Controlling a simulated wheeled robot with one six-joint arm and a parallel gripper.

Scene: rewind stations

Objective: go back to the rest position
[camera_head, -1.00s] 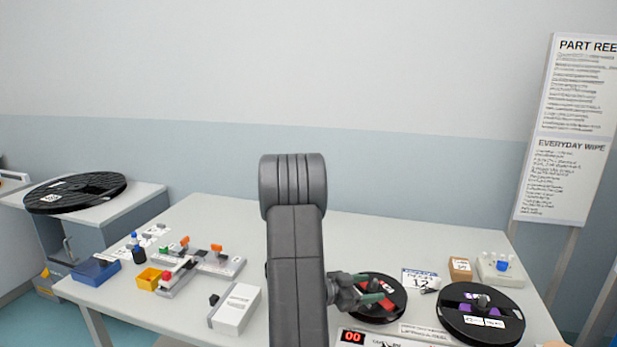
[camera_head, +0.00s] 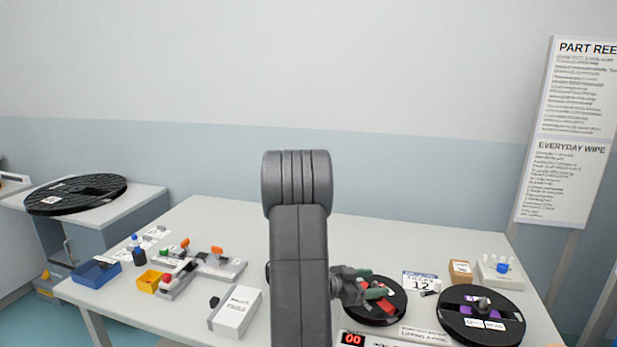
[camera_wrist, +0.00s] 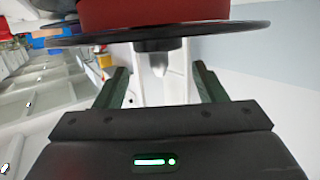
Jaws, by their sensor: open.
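My gripper (camera_head: 376,298) is open, with its two green fingers in front of the black reel with a red core (camera_head: 385,312) on the table. In the wrist view the fingers of my gripper (camera_wrist: 163,85) are spread apart with nothing between them that they grip. Beyond them a red core and the thin black flange of a reel (camera_wrist: 160,36) cross the top, with a pale pointed tip below the flange. My dark arm stands upright in the middle of the head view and hides part of the table.
The table (camera_head: 225,215) holds a black reel with purple (camera_head: 452,325), a white box (camera_head: 237,311), a blue bin (camera_head: 96,272), a yellow bin (camera_head: 147,281) and a brown box (camera_head: 461,272). A large black reel (camera_head: 75,193) lies on a side cabinet. The table's back middle looks clear.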

